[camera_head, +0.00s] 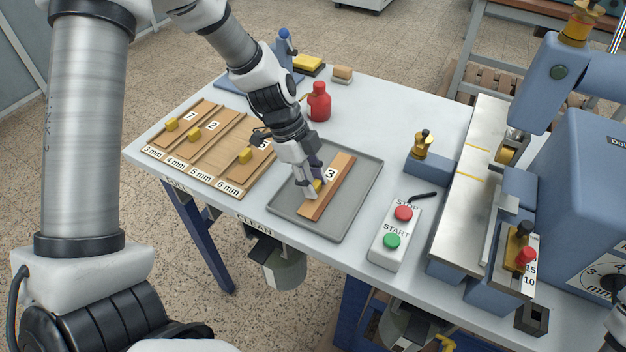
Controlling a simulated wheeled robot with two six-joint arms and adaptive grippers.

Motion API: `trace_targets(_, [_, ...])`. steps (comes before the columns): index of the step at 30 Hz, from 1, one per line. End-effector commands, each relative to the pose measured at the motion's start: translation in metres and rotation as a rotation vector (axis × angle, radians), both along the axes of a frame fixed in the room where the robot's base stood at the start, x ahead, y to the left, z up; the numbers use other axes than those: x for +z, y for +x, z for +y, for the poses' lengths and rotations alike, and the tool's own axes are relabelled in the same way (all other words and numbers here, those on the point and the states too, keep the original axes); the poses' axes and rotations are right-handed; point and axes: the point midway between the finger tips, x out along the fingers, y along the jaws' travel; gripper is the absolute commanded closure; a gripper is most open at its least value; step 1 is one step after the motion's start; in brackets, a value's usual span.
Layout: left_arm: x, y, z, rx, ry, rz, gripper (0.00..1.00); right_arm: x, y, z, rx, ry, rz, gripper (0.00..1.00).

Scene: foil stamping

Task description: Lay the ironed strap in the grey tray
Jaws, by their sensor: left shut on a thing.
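The grey tray (357,201) lies flat on the table, in the middle of the view. A brown strap (336,178) marked "3" is over the tray, slanting from upper right to lower left. It has a yellow piece on it, between my fingers. My left gripper (315,190) points down over the tray and is shut on the strap at this yellow piece. The fingers hide part of the strap. I cannot tell whether the strap touches the tray floor. My right gripper is not in view.
A wooden rack (207,145) with numbered, yellow-knobbed pieces stands left of the tray. A red bottle (319,103) stands behind it. A STOP/START box (396,229) is to its right, then a blue machine (585,190). A brass-topped blue block (428,165) stands between tray and machine.

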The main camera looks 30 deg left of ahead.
Motion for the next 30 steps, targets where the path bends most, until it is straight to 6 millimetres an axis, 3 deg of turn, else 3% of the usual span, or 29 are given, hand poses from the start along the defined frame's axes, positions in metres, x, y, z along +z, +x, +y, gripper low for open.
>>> trace_targets(30, [-0.0026,0.0,0.0,0.001,0.0,-0.001,1.0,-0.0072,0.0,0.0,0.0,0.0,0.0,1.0])
